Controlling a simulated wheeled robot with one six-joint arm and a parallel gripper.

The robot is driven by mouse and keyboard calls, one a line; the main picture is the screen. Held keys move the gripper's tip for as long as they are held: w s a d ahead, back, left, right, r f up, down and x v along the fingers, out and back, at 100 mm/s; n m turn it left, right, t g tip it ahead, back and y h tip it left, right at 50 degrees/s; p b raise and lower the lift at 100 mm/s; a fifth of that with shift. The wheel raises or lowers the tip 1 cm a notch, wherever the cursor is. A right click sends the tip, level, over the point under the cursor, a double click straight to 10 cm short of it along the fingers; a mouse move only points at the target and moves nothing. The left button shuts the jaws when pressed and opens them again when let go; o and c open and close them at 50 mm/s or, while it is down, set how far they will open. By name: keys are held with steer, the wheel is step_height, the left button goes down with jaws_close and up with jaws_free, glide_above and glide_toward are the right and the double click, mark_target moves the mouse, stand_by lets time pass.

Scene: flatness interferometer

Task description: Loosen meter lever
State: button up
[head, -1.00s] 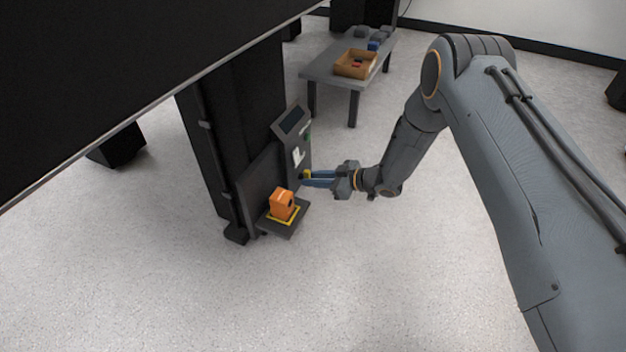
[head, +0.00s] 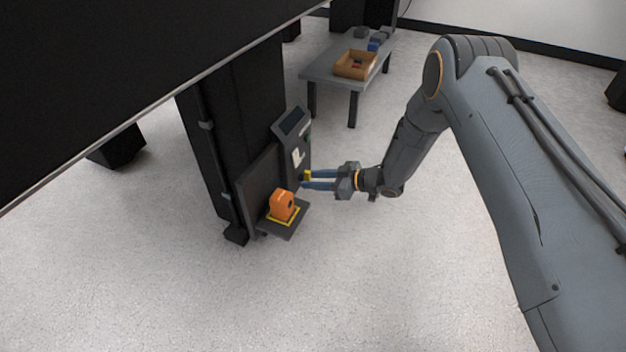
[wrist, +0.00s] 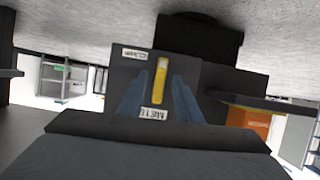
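The meter lever is a yellow bar (wrist: 160,80) on a dark panel (wrist: 185,75) in the wrist view, between a label reading "CLAMP" and one that starts "METE". In the head view the yellow lever (head: 307,175) shows at the tip of my gripper (head: 311,180). My gripper's blue fingers (wrist: 160,98) stand apart, one on each side of the lever, with visible gaps. An orange meter (head: 282,206) sits on a yellow-framed shelf (head: 290,229) left of the lever; part of it shows orange in the wrist view (wrist: 248,120).
A black column (head: 235,130) stands behind the panel. A large dark slab (head: 130,70) overhangs the upper left. A grey table (head: 325,68) with a brown tray (head: 344,66) stands at the back. The floor in front is clear.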

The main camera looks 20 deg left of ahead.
steer(key=p+v, duration=0.3)
steer(key=v, duration=0.4)
steer(key=shift+d, duration=0.25)
steer(key=shift+r, duration=0.15)
